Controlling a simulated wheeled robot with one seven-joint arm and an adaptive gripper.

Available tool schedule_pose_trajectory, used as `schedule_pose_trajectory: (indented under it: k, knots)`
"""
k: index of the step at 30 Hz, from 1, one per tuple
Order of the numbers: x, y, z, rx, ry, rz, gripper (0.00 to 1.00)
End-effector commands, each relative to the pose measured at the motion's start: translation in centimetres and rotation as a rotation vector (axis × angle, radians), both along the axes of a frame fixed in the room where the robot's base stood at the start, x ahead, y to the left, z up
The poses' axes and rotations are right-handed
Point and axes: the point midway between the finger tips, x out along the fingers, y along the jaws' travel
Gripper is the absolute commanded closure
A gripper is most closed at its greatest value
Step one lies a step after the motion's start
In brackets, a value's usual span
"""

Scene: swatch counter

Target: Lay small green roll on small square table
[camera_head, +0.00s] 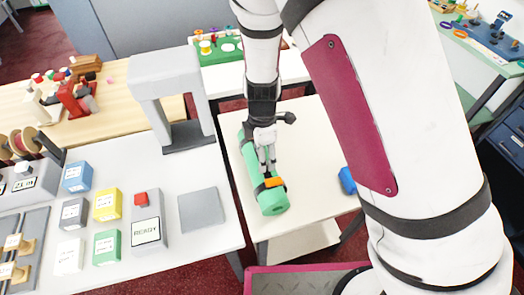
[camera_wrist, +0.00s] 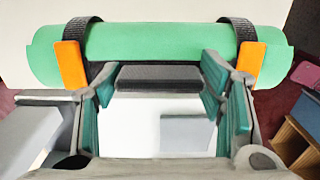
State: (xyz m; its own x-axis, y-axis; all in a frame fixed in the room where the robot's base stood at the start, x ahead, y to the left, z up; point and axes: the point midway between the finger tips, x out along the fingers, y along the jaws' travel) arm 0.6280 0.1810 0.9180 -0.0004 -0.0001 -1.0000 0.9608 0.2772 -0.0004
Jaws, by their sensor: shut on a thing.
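The small green roll (camera_head: 250,165) has black straps with orange tags and appears over the cream top of the small square table (camera_head: 315,140). In the wrist view the green roll (camera_wrist: 160,42) spans the picture sideways. My gripper (camera_head: 267,168) is at the roll from above in the head view. In the wrist view my gripper (camera_wrist: 158,78) has its teal-padded fingers apart at the roll's near side, with a dark grey bar between them. It is shut on the roll. I cannot tell whether the roll touches the tabletop.
A blue object (camera_head: 347,181) sits on the table's right side, partly hidden by my arm. The grey-white counter (camera_head: 165,254) at left holds several coloured boxes, a READY box (camera_head: 146,220) and a grey arch (camera_head: 171,95). A green tray (camera_head: 222,50) stands behind.

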Motion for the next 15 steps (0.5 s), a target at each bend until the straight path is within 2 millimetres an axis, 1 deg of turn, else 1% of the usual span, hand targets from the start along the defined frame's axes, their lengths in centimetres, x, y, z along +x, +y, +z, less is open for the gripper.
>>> schedule_pose_trajectory:
  k: [11, 12, 14, 15]
  knots:
    - [0.08, -0.02, -0.42, 0.0, -0.001, -0.001, 0.91]
    - [0.05, -0.02, -0.44, 0.0, -0.001, -0.001, 0.33]
    - [0.02, -0.01, -0.39, 0.0, -0.001, -0.001, 0.19]
    - [0.01, -0.01, -0.39, 0.0, -0.001, -0.001, 0.17]
